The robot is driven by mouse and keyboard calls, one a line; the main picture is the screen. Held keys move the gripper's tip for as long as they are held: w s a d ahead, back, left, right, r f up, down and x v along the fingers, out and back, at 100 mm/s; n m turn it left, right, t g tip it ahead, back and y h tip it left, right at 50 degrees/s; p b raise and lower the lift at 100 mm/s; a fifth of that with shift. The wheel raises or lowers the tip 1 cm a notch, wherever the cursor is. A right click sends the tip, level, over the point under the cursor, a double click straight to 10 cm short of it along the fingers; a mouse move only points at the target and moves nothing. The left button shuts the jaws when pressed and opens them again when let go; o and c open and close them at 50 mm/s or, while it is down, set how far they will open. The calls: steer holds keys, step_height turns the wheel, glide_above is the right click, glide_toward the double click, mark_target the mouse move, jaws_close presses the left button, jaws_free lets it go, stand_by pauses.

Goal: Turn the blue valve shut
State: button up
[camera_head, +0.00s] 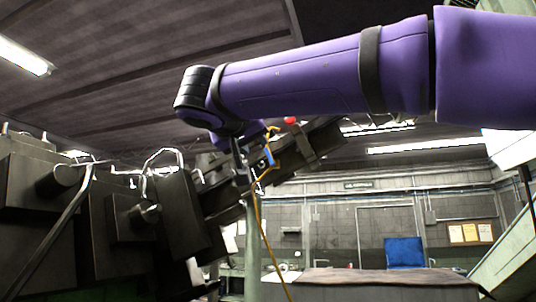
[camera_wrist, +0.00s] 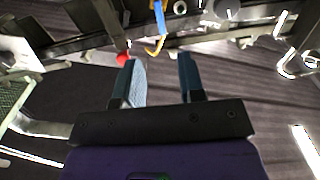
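The blue valve handle (camera_head: 268,155) is a small blue lever by the dark machine in the middle of the head view. A thin yellow line hangs close to it. In the wrist view the blue handle (camera_wrist: 159,18) stands upright at the top centre, with a bent yellow piece (camera_wrist: 155,46) at its lower end. My gripper (camera_wrist: 160,62) is open, its two fingers apart with nothing between them. The handle lies beyond the fingertips, roughly in line with the gap, and no contact shows. In the head view my purple arm reaches from the right, and the fingers cannot be clearly made out.
A red knob (camera_head: 290,120) sits up and right of the handle; in the wrist view the red knob (camera_wrist: 123,58) is near the left fingertip. Dark machine blocks and bent pipes (camera_head: 165,158) fill the left. A table (camera_head: 370,278) and blue chair (camera_head: 405,252) are farther back.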

mark_target(268, 156)
steer(key=x, duration=1)
steer(key=shift+w+d, duration=0.1)
steer(key=shift+w, duration=0.05)
jaws_close()
